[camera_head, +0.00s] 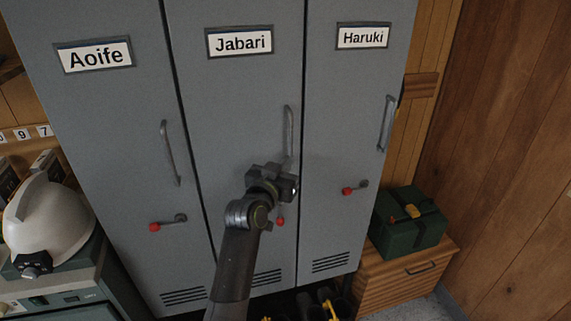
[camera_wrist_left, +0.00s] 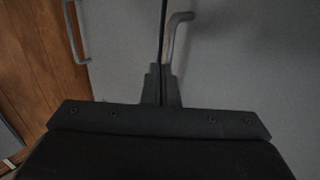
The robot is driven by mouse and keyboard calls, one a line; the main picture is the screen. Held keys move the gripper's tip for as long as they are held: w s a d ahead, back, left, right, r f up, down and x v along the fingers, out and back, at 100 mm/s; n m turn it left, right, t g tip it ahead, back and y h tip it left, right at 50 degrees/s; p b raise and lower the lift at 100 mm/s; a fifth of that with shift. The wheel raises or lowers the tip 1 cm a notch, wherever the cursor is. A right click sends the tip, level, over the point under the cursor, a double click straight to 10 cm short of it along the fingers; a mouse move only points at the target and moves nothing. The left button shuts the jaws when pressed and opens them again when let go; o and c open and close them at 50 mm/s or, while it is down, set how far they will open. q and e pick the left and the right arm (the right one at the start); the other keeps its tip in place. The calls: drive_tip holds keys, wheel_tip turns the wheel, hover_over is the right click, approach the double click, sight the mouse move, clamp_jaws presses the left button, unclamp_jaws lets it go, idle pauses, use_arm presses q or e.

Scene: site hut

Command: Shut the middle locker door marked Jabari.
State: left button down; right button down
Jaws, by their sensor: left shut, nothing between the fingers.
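The middle locker door marked Jabari (camera_head: 235,100) is grey, with a vertical handle (camera_head: 288,130) near its right edge. It looks flush or nearly flush with its neighbours; I cannot tell whether a small gap is left. A red-tipped lever (camera_head: 280,221) shows low on it, partly hidden by my arm. My left gripper (camera_head: 288,183) is shut and empty, in front of the door just below the handle. In the left wrist view its fingers (camera_wrist_left: 161,86) lie close to the door seam and the handle (camera_wrist_left: 179,38); contact is unclear. My right gripper is out of view.
The doors marked Aoife (camera_head: 115,120) and Haruki (camera_head: 345,100) flank it and look shut. At right, a green box (camera_head: 410,228) sits on a wooden cabinet (camera_head: 395,285). A white helmet (camera_head: 48,220) is at left. Dark items with yellow parts lie below the lockers.

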use_arm(q)
drive_tip(key=shift+w, duration=0.9)
drive_tip(key=shift+w+r, duration=0.2)
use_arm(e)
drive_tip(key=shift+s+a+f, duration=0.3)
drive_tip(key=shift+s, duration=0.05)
